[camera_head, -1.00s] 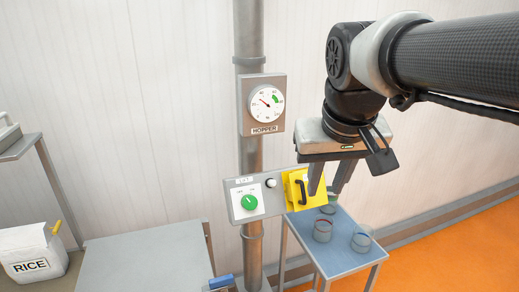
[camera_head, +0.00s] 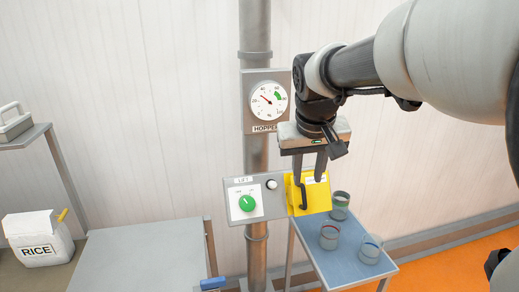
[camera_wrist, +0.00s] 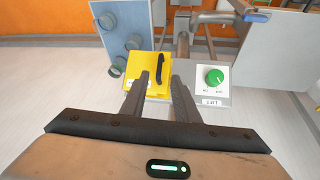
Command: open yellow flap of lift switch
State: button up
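The yellow flap (camera_head: 316,197) sits at the right end of the grey lift switch box (camera_head: 236,212), which is fixed to a metal pole. A black bar handle (camera_head: 303,196) stands on the flap's left part. The flap looks closed over that end; what is under it is hidden. My gripper (camera_head: 308,180) points down just at the flap, fingers apart and empty. In the wrist view the handle (camera_wrist: 160,68) lies between and slightly beyond the fingertips (camera_wrist: 160,77); I cannot tell whether they touch it. A green knob (camera_wrist: 214,77) is on the box beside the flap.
A hopper gauge (camera_head: 267,101) is on the pole above the box. A blue-topped table (camera_head: 350,263) with several cups stands below right. A grey table (camera_head: 145,258) is at lower left, with a RICE container (camera_head: 38,240) beyond it.

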aim_at(304, 197)
jog(key=x, duration=0.9)
jog(key=shift+w+f, duration=0.15)
jog(key=shift+f, duration=0.15)
jog(key=shift+c, duration=0.4)
grip_shut()
